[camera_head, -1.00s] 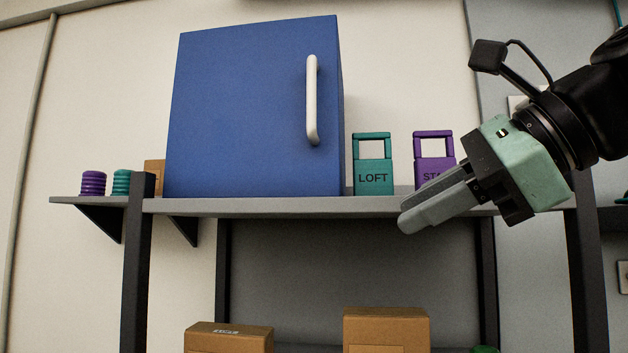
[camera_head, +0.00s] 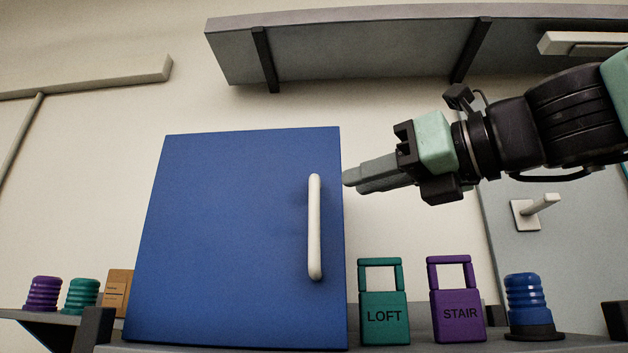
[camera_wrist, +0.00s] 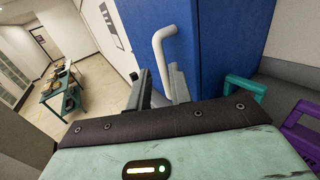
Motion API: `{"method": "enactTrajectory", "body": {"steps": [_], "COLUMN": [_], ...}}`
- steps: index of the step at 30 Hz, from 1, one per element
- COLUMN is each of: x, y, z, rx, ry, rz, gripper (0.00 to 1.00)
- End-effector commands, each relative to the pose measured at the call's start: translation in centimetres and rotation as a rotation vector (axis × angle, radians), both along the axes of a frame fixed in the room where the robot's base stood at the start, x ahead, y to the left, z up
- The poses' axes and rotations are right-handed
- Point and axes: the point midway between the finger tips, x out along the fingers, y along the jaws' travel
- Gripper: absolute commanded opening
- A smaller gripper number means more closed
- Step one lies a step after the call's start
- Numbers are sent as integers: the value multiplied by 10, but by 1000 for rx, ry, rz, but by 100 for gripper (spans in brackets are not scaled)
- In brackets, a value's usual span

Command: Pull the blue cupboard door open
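The blue cupboard door (camera_head: 230,240) faces me and looks shut. Its upright white bar handle (camera_head: 315,228) is near the door's right edge. My gripper (camera_head: 353,181) comes in from the right, its fingertips just right of the handle's upper end in the head view, with a gap to the handle in the picture. In the wrist view the fingers (camera_wrist: 160,82) are apart, and the handle (camera_wrist: 159,52) shows in line with the space between them, beside the blue door (camera_wrist: 186,25). Nothing is held. I cannot tell how far the handle is in depth.
A teal LOFT padlock (camera_head: 384,318), a purple STAIR padlock (camera_head: 457,315) and a blue ribbed object (camera_head: 526,305) stand right of the cupboard on the shelf. Purple (camera_head: 43,293) and teal (camera_head: 81,295) ribbed objects are at left. A grey wall shelf (camera_head: 350,50) hangs above.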

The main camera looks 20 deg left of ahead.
Motion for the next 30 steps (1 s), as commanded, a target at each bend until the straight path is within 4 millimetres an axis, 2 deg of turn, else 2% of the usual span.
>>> {"method": "enactTrajectory", "body": {"steps": [1, 6, 13, 18, 26, 28, 29, 30], "x": [3, 15, 27, 29, 30, 30, 30, 30], "y": [12, 44, 73, 82, 83, 82, 82, 82], "z": [2, 3, 1, 1, 0, 0, 0, 0], "rx": [-3, -2, -1, -1, -1, -1, -1, -1], "ry": [1, 1, 0, -3, -2, -2, -2, -2], "rz": [5, 3, 2, 1, 1, 1, 1, 1], "gripper": [21, 21, 21, 21, 21, 4, 0, 0]}}
